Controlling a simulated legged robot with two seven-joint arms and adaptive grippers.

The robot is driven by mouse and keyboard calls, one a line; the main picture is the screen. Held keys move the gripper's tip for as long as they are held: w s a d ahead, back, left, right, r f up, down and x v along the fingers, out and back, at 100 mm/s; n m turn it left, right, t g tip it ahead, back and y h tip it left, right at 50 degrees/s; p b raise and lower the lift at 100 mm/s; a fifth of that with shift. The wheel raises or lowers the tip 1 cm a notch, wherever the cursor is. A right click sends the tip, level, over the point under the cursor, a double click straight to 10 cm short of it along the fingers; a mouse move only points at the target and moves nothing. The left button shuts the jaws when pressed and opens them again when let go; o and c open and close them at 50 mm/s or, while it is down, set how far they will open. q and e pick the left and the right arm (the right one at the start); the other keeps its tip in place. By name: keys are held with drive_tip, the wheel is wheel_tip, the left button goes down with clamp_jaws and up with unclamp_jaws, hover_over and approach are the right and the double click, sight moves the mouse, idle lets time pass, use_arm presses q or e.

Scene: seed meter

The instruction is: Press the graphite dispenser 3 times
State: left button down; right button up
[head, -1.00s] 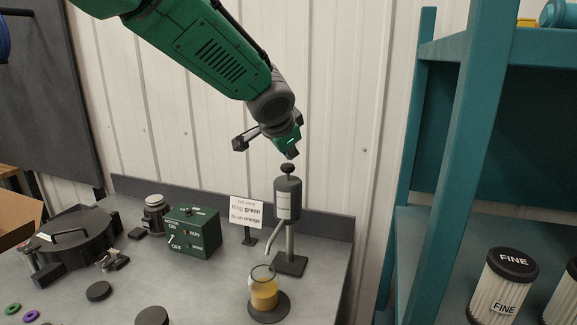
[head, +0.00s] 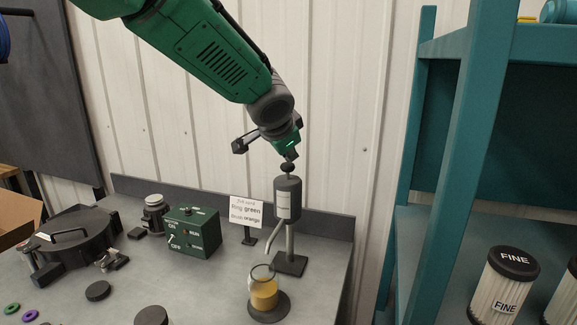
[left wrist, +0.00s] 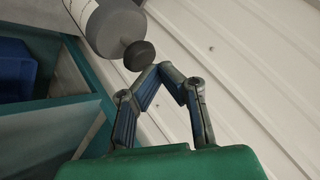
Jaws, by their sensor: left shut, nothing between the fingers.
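The graphite dispenser (head: 288,200) is a grey cylinder with a pale label on a stand, topped by a dark round plunger knob (head: 287,169). Its spout angles down over a clear cup (head: 263,287) with yellow-orange contents, on a dark round pad. My left gripper (head: 290,157) is shut and empty, its fingertips just above the knob; I cannot tell whether they touch. In the left wrist view the closed fingertips (left wrist: 168,70) are right beside the knob (left wrist: 139,55). My right gripper is not in view.
A small card (head: 246,212) stands left of the dispenser. A green switch box (head: 193,233) and a black round lid with a handle (head: 75,235) are further left. A teal shelf (head: 465,150) with filters marked FINE stands at the right.

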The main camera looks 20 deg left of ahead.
sight(288, 164)
use_arm(q)
drive_tip(key=shift+s+f+b, duration=0.1)
drive_tip(key=shift+f+b, duration=0.55)
drive_tip(key=shift+f, duration=0.35)
idle(1.0)
drive_tip(key=shift+r, duration=0.15)
drive_tip(key=shift+r+p, duration=1.25)
wheel_tip(288, 164, up, 5)
drive_tip(key=p, duration=0.5)
drive_tip(key=shift+r, duration=0.1)
idle(1.2)
